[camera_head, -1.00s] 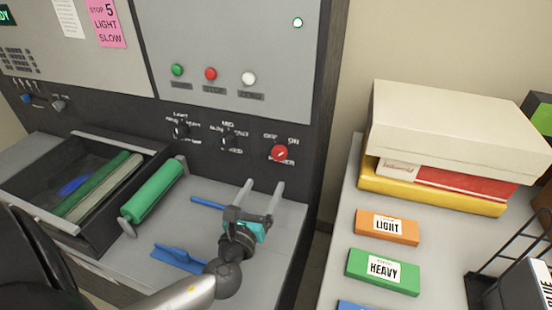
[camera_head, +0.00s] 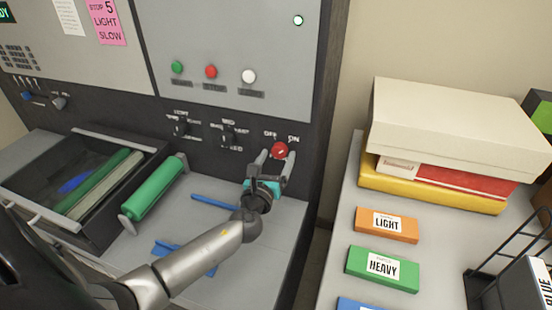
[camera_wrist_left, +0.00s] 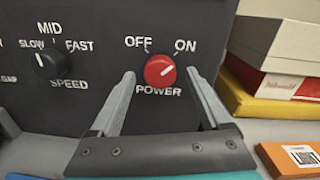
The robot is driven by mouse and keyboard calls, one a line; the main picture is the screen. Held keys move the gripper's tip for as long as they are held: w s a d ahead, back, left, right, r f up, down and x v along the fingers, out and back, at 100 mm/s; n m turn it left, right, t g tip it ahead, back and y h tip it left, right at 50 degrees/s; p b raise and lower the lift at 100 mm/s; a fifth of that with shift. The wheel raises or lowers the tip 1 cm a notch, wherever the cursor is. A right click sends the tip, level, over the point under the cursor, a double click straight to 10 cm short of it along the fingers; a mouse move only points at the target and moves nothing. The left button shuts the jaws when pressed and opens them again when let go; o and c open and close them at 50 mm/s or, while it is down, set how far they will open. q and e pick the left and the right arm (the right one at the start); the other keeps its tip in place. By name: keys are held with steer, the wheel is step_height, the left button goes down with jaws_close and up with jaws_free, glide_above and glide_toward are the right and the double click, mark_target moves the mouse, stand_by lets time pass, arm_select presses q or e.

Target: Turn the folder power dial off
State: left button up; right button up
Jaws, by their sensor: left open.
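The folder power dial (camera_head: 280,150) is a red round knob on the dark lower panel of the machine, with OFF at its upper left and ON at its upper right. In the left wrist view the dial (camera_wrist_left: 160,71) has a pale pointer mark aimed up and right toward ON. My left gripper (camera_head: 276,157) is open, its two fingers on either side of the dial and a little below it. In the left wrist view my left gripper (camera_wrist_left: 168,84) has clear gaps between its fingers and the knob. My right gripper is not in view.
A black speed knob (camera_wrist_left: 45,62) is left of the dial. Green, red and white buttons (camera_head: 249,76) sit above. A green roller (camera_head: 154,187) and blue tools (camera_head: 214,202) lie on the grey shelf. A side table holds boxes (camera_head: 450,120) and labelled blocks (camera_head: 383,269).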

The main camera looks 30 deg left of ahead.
arm_select(q)
steer(key=shift+c, duration=0.3)
jaws_close()
stand_by(0.3)
steer(key=shift+n, duration=0.3)
steer(key=n+b, duration=0.1)
steer(key=n, duration=0.2)
steer(key=shift+n+b, duration=0.3)
steer(key=n+b, duration=0.1)
steer(key=n, duration=0.3)
steer(key=shift+n, duration=0.3)
steer(key=n, duration=0.4)
steer(key=shift+r+h, duration=0.1)
steer(key=shift+h, duration=0.3)
steer(key=shift+n, duration=2.3)
